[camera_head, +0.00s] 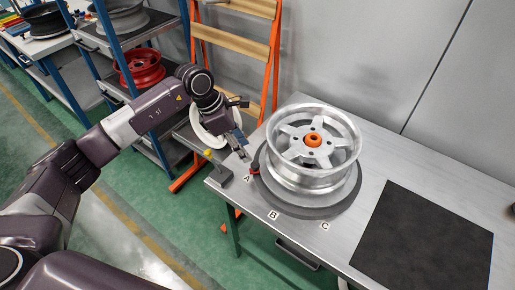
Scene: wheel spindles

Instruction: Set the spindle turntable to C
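A silver spoked wheel (338,176) with an orange hub cap (313,139) lies on the round grey spindle turntable (303,209) on the metal workbench. White labels A (247,178), B (273,215) and C (325,225) sit around the turntable's near edge. A small red marker (254,168) at the turntable's left rim is beside label A. My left gripper (241,150) is above the bench's left end, just up and left of the red marker, apart from the wheel. Its finger opening is too small to judge. My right gripper is out of view.
A lever with a yellow knob (208,153) stands at the bench's left corner, close to my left gripper. A black mat (424,241) lies right of the turntable. An orange rack (274,60) and a blue shelf with a red rim (140,67) stand behind.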

